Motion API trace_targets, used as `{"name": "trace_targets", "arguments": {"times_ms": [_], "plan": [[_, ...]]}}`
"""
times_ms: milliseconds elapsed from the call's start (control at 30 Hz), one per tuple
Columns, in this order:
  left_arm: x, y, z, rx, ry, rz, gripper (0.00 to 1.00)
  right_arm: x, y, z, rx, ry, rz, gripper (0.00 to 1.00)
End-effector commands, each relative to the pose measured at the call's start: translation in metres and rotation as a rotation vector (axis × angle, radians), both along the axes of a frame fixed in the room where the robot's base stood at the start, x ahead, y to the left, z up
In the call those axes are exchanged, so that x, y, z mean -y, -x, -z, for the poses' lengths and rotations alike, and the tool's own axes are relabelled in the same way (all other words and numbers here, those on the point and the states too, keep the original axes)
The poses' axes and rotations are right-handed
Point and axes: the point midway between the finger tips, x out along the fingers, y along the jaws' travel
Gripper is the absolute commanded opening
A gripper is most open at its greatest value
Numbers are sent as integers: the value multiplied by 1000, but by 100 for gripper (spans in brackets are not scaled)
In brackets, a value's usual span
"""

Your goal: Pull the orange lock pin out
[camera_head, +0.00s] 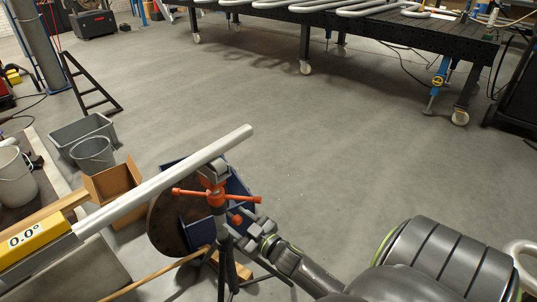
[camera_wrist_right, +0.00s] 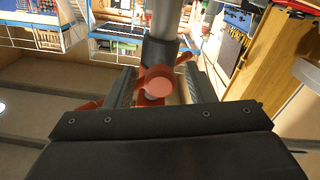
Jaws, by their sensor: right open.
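The orange lock pin (camera_head: 237,219) is on the stem of a pipe stand, below its orange cross handle (camera_head: 216,195). In the right wrist view its round orange knob (camera_wrist_right: 156,82) faces the camera, in front of the grey post. My right gripper (camera_head: 243,226) is at the pin from the lower right. In the right wrist view the open fingers (camera_wrist_right: 157,88) stand on either side of the knob, with a gap visible at its right. Whether either finger touches it I cannot tell. My left gripper is in neither view.
A long silver pipe (camera_head: 165,180) rests on the stand's head and runs to a yellow gauge reading 0.0° (camera_head: 30,238). A blue bin (camera_head: 195,236), a brown disc (camera_head: 165,228) and a cardboard box (camera_head: 112,184) are close behind. The floor beyond is clear up to a dark table (camera_head: 440,42).

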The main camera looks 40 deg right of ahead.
Motion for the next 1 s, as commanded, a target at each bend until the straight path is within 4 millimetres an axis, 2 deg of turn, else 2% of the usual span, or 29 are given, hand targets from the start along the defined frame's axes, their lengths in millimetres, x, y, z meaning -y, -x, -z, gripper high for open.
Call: {"name": "trace_targets", "arguments": {"times_ms": [167, 700, 833, 1000], "plan": [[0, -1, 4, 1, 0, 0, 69, 2, 24, 2, -3, 0, 0, 49], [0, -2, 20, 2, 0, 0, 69, 11, 134, 3, -5, -1, 0, 49], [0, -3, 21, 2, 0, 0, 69, 12, 153, 2, -5, 1, 0, 49], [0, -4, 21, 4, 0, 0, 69, 13, 168, 1, -2, 1, 1, 49]]}}
